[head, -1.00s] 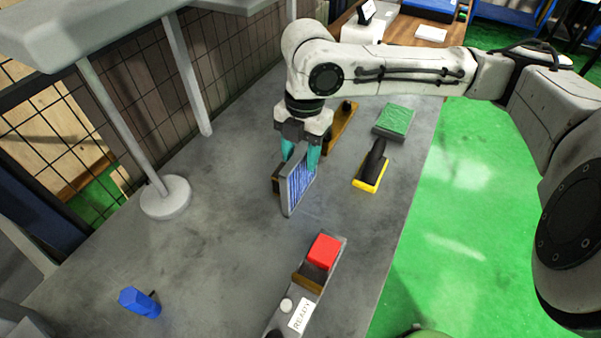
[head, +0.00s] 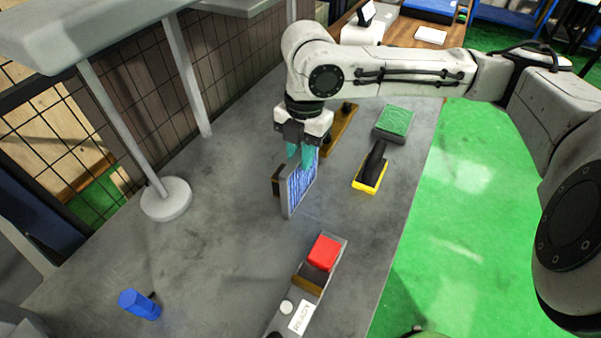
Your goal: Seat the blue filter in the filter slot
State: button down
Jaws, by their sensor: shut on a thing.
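The blue filter (head: 300,188) is a thin upright panel with a grey frame and a blue pleated face, near the middle of the grey table (head: 230,235). My gripper (head: 302,158) points down from above, and its teal fingers are shut on the filter's upper part. The fingers hide some of the top edge. A dark brown piece (head: 277,181) shows just behind the filter's left side, mostly hidden by it. I cannot tell whether this is the filter slot, or whether the filter's lower edge touches the table.
A yellow-edged brush-like tool (head: 371,172) and a green-topped pad (head: 394,121) lie to the right. A brown rail (head: 342,128) stands behind. A tray with a red block (head: 324,252) is in front, a blue bottle (head: 139,304) front left, a post base (head: 166,199) left.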

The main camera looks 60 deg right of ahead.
jog(key=shift+r, duration=0.5)
notch_tip(320, 180, up, 2)
jog(key=shift+r, duration=0.25)
jog(key=s+a+r+b, duration=0.4)
jog(key=s+r+b, duration=0.5)
jog(key=s+b, duration=0.4)
jog(key=shift+s+r, duration=0.25)
